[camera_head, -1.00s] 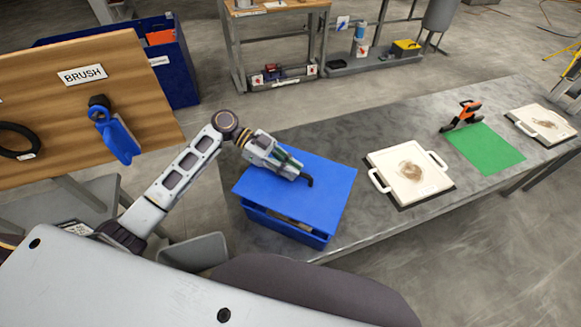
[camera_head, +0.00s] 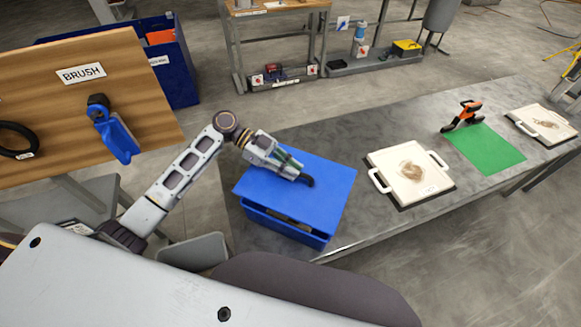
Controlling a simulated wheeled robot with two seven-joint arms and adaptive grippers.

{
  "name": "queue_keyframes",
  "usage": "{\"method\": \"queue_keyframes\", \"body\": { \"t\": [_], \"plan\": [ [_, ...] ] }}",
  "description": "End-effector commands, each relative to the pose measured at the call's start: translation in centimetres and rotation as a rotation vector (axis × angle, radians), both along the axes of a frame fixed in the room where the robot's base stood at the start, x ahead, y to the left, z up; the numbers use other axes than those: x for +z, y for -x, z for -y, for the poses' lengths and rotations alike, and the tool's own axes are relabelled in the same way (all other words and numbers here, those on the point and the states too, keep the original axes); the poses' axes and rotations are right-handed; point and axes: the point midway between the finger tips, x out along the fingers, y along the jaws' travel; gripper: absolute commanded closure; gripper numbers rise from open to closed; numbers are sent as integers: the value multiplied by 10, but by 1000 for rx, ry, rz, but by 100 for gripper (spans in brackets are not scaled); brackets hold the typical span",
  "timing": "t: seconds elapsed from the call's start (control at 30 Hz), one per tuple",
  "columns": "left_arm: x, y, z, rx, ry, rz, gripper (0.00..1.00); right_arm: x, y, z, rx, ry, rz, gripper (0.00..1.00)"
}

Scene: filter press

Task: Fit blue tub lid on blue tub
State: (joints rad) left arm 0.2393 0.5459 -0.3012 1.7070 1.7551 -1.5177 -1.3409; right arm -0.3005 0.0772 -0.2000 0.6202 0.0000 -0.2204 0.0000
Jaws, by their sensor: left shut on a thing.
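The blue tub lid (camera_head: 325,189) is a flat blue panel above the blue tub (camera_head: 285,228) on the grey table. It covers most of the tub's top. A dark gap with something inside shows between the lid's front edge and the tub's front wall, so the lid looks raised or set back there. My left gripper (camera_head: 298,175) is over the middle of the lid and shut on it, at what seems to be its handle, which the fingers mostly hide. My right gripper is not in view.
White handled plates (camera_head: 438,187) with brown residue, a green mat (camera_head: 486,148) and an orange-black clamp-like tool (camera_head: 462,115) lie to the right on the table (camera_head: 345,137). A wooden board labelled BRUSH (camera_head: 45,105) stands at left. Bare table lies behind the tub.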

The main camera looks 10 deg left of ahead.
Motion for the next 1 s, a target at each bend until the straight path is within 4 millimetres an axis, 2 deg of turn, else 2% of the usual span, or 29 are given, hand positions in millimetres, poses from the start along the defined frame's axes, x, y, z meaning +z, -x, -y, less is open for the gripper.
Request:
{"method": "queue_keyframes", "body": {
  "t": [1.0],
  "plan": [
    [-38,0,0,1,1,1,100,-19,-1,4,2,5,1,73]
  ]
}}
